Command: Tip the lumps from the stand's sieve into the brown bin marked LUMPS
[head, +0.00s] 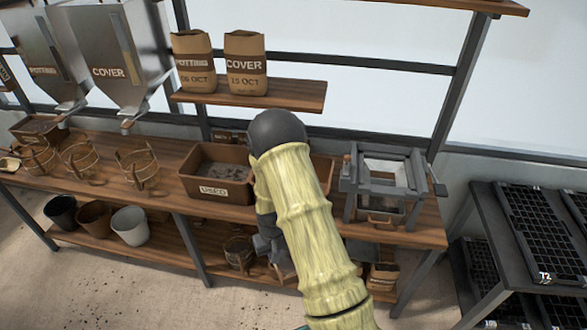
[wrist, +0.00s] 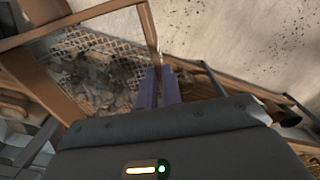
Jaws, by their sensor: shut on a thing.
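In the wrist view my gripper (wrist: 160,88) is shut on the wooden rim of the sieve (wrist: 85,18). Dark lumps (wrist: 88,75) lie on its mesh. In the head view my arm covers most of the gripper and the sieve. The grey stand (head: 350,190) is on the bench, right of my arm. A brown bin (head: 322,168) shows only in part behind my arm; its front is hidden, so I cannot read whether it is marked LUMPS.
A brown bin marked USED (head: 225,191) stands left of my arm. Round sieves (head: 140,168) stand farther left under the COVER hopper (head: 112,72). Pots (head: 130,222) are on the lower shelf. A rack of black trays (head: 540,225) is at the right.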

